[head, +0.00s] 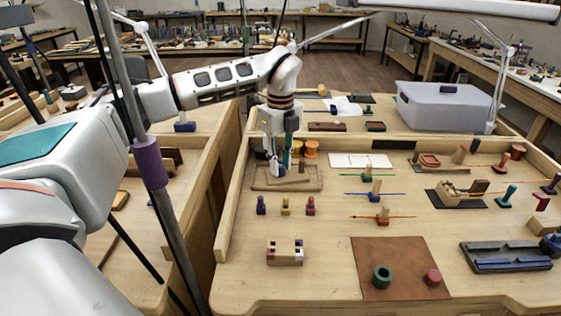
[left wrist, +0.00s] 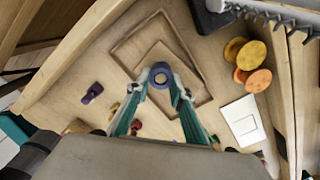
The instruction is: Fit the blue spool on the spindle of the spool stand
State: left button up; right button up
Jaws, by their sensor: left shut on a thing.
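My left gripper (head: 279,168) points down over a shallow light-wood tray (head: 262,186) at the back left of the table. The left wrist view shows its teal fingers (left wrist: 161,82) shut on the blue spool (left wrist: 161,69), a ring with a pale centre. The fingers grip it from two sides. A smaller wooden rectangle (left wrist: 196,92) lies below the spool inside the tray. I cannot tell whether a spindle stands inside the ring, nor which piece is the spool stand. In the head view the gripper largely hides the spool. My right gripper is not in view.
Orange and yellow spools (head: 311,149) stand right behind the tray. Small purple, yellow and red pieces (head: 286,206) stand in front. Pegged stands (head: 383,215) are to the right. A brown mat (head: 400,252) lies at the front, and a wooden wall (head: 236,190) edges the left.

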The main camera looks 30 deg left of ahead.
aim_at(280, 169)
pick_arm(q)
jog(key=shift+f, duration=0.25)
jog(key=o, duration=0.8)
jog(key=shift+r, duration=0.1)
notch_tip(280, 169, up, 12)
jog(key=shift+s, duration=0.1)
dwell(0.4)
